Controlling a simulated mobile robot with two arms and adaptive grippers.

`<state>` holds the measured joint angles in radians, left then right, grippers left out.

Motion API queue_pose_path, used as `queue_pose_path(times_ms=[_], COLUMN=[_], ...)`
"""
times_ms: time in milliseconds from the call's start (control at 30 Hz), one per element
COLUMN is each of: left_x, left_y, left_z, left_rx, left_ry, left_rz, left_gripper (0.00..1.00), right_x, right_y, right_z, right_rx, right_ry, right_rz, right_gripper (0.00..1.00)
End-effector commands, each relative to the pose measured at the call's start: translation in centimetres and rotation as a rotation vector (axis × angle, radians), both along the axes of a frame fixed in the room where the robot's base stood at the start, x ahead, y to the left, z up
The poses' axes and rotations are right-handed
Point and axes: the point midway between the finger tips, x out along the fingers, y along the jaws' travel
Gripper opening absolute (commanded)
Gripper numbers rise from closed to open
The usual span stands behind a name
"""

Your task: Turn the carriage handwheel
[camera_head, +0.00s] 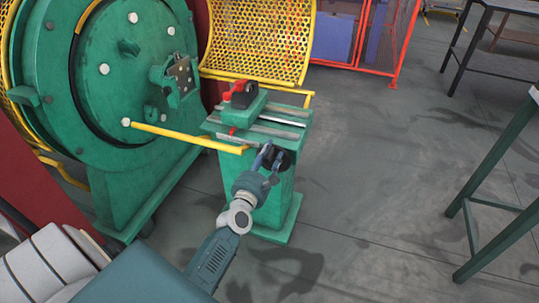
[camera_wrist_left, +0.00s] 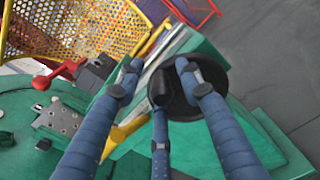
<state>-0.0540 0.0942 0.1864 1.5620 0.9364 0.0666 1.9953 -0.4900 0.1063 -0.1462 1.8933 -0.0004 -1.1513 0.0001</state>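The carriage handwheel (camera_head: 284,159) is a dark round wheel on the front of the green pedestal (camera_head: 262,203). In the left wrist view the handwheel (camera_wrist_left: 180,108) lies partly behind my fingers. My left gripper (camera_head: 267,157) is at the handwheel; in the left wrist view its blue fingers (camera_wrist_left: 160,78) are spread, with a black handle-like piece (camera_wrist_left: 160,86) between them. I cannot tell whether the fingers touch it. The green carriage (camera_head: 246,103) sits on the metal rails on top of the pedestal. My right gripper is not in view.
A large green round machine part (camera_head: 125,75) stands at the left. A yellow bar (camera_head: 185,138) runs towards the pedestal. A yellow mesh guard (camera_head: 260,40) is behind. Green table legs (camera_head: 500,190) are at the right, with clear floor (camera_head: 380,180) between.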

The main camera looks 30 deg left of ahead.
Motion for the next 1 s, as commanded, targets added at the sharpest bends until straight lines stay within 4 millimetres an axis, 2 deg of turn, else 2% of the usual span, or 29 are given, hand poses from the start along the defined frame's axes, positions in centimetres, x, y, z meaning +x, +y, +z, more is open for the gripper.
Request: queue_pose_path(times_ms=[100, 133, 300, 667, 1000], left_x=[0.0, 0.0, 0.0, 0.0, 0.2], left_y=[0.0, 0.0, 0.0, -0.3, -1.2], left_z=[0.0, 0.0, 0.0, 0.0, 0.0], left_rx=[0.0, 0.001, 0.0, 0.034, 0.167], left_ry=[0.0, 0.0, 0.0, 0.008, 0.041], left_rz=[0.0, 0.0, 0.0, 0.0, -0.004], left_gripper=[0.37, 0.33, 0.0, 0.0, 0.0], right_x=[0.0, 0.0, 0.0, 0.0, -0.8], right_y=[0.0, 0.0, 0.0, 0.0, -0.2], right_z=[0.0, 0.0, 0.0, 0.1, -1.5], right_rx=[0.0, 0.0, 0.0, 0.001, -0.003], right_ry=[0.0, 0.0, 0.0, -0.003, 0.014], right_rz=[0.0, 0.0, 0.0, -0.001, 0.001], right_gripper=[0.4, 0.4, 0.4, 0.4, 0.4])
